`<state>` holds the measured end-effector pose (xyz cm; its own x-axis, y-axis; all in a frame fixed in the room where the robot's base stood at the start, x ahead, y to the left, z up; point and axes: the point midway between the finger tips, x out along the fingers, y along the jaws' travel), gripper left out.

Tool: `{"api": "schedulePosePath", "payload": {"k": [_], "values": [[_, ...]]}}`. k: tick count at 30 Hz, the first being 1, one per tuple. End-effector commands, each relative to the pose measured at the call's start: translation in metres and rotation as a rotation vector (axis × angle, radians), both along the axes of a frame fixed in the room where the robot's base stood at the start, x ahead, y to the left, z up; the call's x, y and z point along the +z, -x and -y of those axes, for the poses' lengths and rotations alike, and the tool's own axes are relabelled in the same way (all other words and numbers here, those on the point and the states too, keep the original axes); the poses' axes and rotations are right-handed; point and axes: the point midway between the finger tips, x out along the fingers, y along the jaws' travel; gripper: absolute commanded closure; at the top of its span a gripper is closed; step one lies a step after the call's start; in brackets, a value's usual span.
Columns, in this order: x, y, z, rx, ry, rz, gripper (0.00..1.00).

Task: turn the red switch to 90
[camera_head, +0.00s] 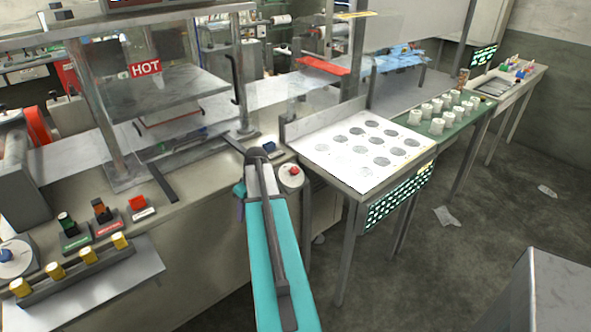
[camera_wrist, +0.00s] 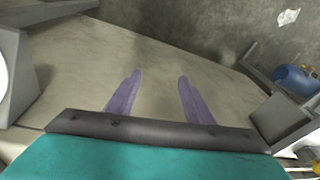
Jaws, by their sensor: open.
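In the head view, a red knob (camera_head: 293,171) sits on a round white dial (camera_head: 291,180) at the bench's right end, just right of my teal arm. A second red switch (camera_head: 138,202) is on a small labelled box further left on the bench. My gripper's purple part (camera_head: 239,192) shows only as a sliver beside the arm, left of the dial; the rest is hidden. In the wrist view my gripper (camera_wrist: 160,75) has two purple fingers apart, with nothing between them, over a plain beige surface. No red knob shows in the wrist view.
A small dark box with a blue top (camera_head: 266,150) stands close behind the dial. The press frame with the HOT sign (camera_head: 146,69) rises at the left. Green and orange switches (camera_head: 68,224), yellow cylinders (camera_head: 88,254) and a blue-knobbed dial (camera_head: 14,258) stand at the front left.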

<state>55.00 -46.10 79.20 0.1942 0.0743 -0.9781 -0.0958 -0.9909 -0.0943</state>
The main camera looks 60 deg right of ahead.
Motion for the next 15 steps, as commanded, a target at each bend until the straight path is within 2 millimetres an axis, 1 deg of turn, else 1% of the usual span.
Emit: {"api": "schedulePosePath", "payload": {"k": [1, 3, 5, 6, 8, 9, 12, 15], "values": [[0.017, 0.004, 0.024, -0.009, 0.016, 0.022, 0.52], [0.038, 0.012, 0.05, -0.013, 0.038, 0.047, 0.52], [0.058, 0.021, 0.072, -0.016, 0.058, 0.067, 0.52], [0.071, 0.027, 0.087, -0.018, 0.071, 0.08, 0.52], [0.091, 0.038, 0.108, -0.022, 0.092, 0.099, 0.52], [0.104, 0.045, 0.122, -0.024, 0.107, 0.112, 0.52], [0.137, 0.066, 0.153, -0.026, 0.145, 0.138, 0.52], [0.166, 0.085, 0.178, -0.028, 0.18, 0.159, 0.52]]}}
